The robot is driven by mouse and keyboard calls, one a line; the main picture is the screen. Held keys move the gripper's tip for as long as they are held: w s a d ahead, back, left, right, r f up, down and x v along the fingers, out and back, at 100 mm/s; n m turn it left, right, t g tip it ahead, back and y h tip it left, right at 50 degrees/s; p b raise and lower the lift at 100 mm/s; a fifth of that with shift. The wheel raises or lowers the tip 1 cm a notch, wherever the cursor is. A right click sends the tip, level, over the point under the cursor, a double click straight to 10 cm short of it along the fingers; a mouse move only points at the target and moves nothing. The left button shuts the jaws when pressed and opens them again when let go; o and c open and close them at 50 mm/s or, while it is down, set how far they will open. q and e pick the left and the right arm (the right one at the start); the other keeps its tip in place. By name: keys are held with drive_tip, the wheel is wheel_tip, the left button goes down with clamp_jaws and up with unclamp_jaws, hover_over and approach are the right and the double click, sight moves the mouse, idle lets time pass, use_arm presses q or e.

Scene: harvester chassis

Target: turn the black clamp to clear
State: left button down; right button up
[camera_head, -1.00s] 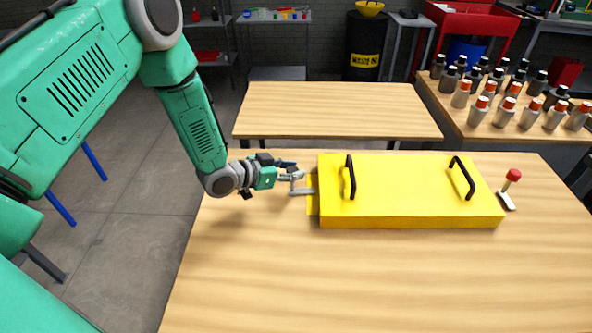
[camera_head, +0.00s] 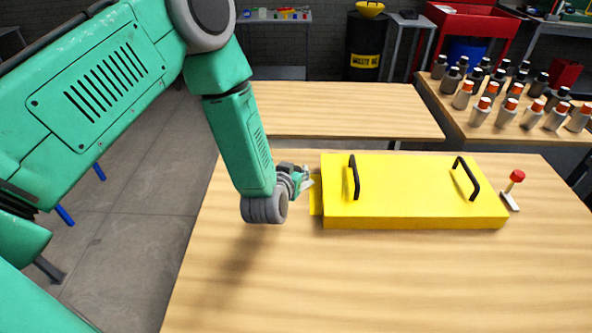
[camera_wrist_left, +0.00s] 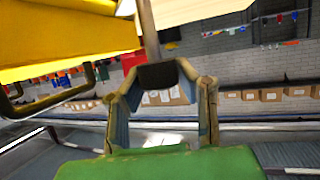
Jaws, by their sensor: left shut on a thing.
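The yellow chassis (camera_head: 410,205) with two black handles lies on the wooden table. My left gripper (camera_head: 309,181) is at its left end, beside a small yellow tab. In the left wrist view, my left gripper (camera_wrist_left: 160,82) has its fingers closed around the black clamp (camera_wrist_left: 157,75), a dark grip on a metal bar (camera_wrist_left: 148,30). In the head view the clamp is hidden behind the gripper and wrist. A second clamp with a red knob (camera_head: 517,176) stands at the chassis's right end. My right gripper is not in view.
The near part of the table (camera_head: 400,280) is clear. A second, empty table (camera_head: 330,110) stands behind. Several bottles (camera_head: 510,110) stand on a table at the right. A black waste barrel (camera_head: 366,45) stands at the back.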

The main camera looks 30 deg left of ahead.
use_arm(q)
drive_tip(key=n+y, duration=0.2)
drive_tip(key=g+y, duration=0.1)
drive_tip(key=shift+s+d+f+n, duration=0.2)
drive_tip(key=shift+f+n, duration=0.1)
drive_tip(key=shift+n, duration=0.1)
drive_tip(key=n+g+y, duration=0.4)
drive_tip(key=n+y, duration=0.1)
drive_tip(key=shift+a+n+b, duration=0.1)
drive_tip(key=shift+n+b, duration=0.2)
drive_tip(key=shift+n, duration=0.1)
drive_tip(key=c, duration=1.2)
unclamp_jaws()
drive_tip(key=shift+w+r, duration=0.1)
drive_tip(key=shift+w, duration=0.05)
drive_tip(key=v, duration=1.2)
drive_tip(key=shift+w+d, duration=0.15)
drive_tip(key=shift+d, duration=0.1)
